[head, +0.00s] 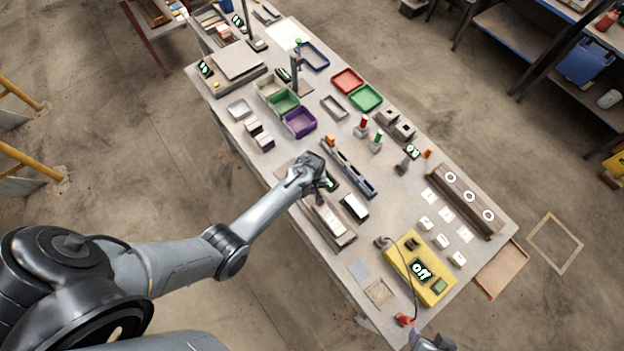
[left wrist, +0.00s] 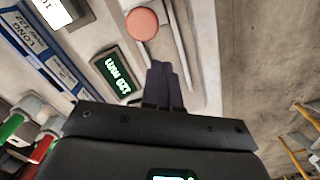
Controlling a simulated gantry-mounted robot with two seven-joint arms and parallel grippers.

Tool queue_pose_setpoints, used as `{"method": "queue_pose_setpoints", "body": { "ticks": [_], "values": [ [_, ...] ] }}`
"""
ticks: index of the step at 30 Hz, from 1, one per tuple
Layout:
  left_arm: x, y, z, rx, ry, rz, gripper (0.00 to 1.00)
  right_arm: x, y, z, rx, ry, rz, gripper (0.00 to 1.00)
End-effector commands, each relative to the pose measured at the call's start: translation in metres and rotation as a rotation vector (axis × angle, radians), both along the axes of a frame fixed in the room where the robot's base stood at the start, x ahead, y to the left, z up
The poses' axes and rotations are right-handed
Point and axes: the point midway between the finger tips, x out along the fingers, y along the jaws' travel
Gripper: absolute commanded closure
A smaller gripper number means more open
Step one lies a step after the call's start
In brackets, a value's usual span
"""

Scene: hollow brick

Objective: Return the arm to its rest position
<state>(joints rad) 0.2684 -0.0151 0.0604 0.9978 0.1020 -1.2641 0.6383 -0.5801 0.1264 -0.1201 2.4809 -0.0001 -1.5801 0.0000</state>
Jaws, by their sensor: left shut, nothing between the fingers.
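My left arm reaches in from the left in the head view. Its gripper (head: 322,187) is over the front part of the long table (head: 290,165), above a grey tray-like fixture (head: 340,238). In the left wrist view the two dark fingers (left wrist: 163,86) are together with nothing between them. Beyond them are a round pinkish-red disc (left wrist: 142,23) and a small display (left wrist: 117,74) reading about 123 mm. A small grey and dark part (head: 432,343) at the bottom edge of the head view may be my right gripper; its fingers cannot be made out.
A blue-sided rack (head: 348,168) stands just right of the left gripper. A yellow box (head: 420,268) marked "off" is at the table's near right, with a cable by it. Green (head: 284,101) and purple (head: 299,122) bins stand farther back. Open floor lies left of the table.

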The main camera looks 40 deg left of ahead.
Motion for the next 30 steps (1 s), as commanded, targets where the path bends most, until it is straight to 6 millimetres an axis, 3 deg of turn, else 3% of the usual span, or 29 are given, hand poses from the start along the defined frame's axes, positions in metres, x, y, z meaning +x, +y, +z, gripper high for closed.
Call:
{"method": "queue_pose_setpoints", "body": {
  "ticks": [6, 20, 26, 30],
  "values": [
    [0.0, 0.0, 0.01, -0.001, -0.001, 0.0, 1.0, 0.0, 0.0, 0.004, 0.0, 0.0, 0.0, 0.46],
    [-0.005, 0.0, 0.006, 0.0, 0.008, 0.0, 1.0, 0.0, 0.002, 0.003, 0.008, 0.001, -0.006, 0.46],
    [-0.049, 0.003, -0.022, 0.005, 0.075, 0.0, 1.0, 0.0, 0.002, 0.003, 0.011, 0.002, -0.007, 0.46],
    [-0.108, 0.011, -0.051, 0.021, 0.146, -0.008, 1.0, 0.0, 0.002, 0.003, 0.01, 0.002, -0.006, 0.46]
  ]
}}
